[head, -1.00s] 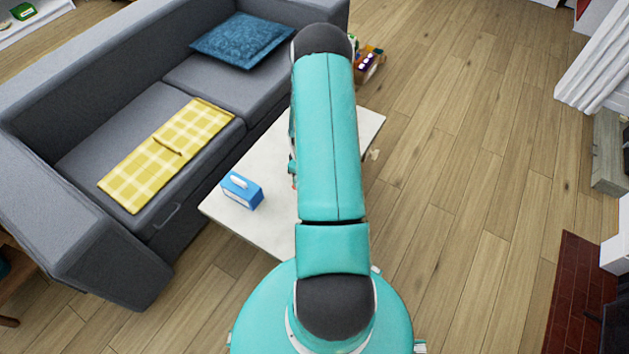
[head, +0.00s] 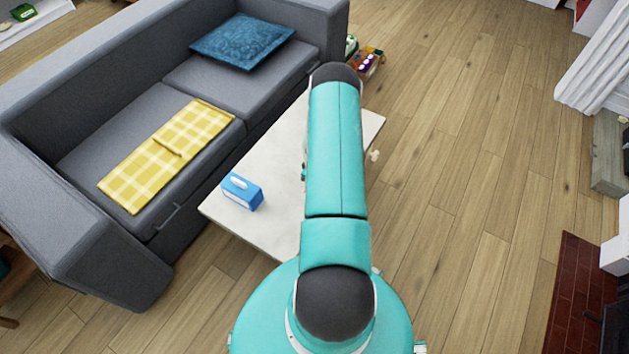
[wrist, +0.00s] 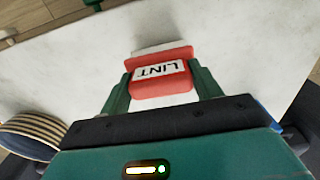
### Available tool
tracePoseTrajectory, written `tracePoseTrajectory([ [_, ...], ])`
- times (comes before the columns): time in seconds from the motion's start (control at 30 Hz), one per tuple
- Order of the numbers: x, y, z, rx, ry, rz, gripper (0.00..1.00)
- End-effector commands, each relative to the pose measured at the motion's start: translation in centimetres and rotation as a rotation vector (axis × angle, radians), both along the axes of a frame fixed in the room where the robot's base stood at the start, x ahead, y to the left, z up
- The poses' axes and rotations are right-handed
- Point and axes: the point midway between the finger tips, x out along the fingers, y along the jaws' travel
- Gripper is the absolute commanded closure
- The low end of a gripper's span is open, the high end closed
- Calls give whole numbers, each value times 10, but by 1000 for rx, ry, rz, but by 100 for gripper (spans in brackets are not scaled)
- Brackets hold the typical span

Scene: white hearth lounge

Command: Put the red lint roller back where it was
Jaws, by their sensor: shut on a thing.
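The red lint roller (wrist: 160,86) shows in the wrist view, with a white label reading "LINT" upside down. My gripper (wrist: 162,78) is shut on it, one green finger on each side. The white table (head: 262,165) lies under it; I cannot tell whether the roller touches the surface. In the head view my arm hides the gripper and the roller.
A blue tissue box (head: 242,191) stands on the table's left part. A striped round thing (wrist: 33,133) is at the wrist view's lower left. The grey sofa (head: 105,130) borders the table; a toy box (head: 369,64) sits beyond.

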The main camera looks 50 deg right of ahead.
Motion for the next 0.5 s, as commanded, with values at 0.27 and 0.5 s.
tracePoseTrajectory([
  [0.27,0,0,-2,0,0,0,15],
  [0.5,0,0,-1,0,0,0,15],
])
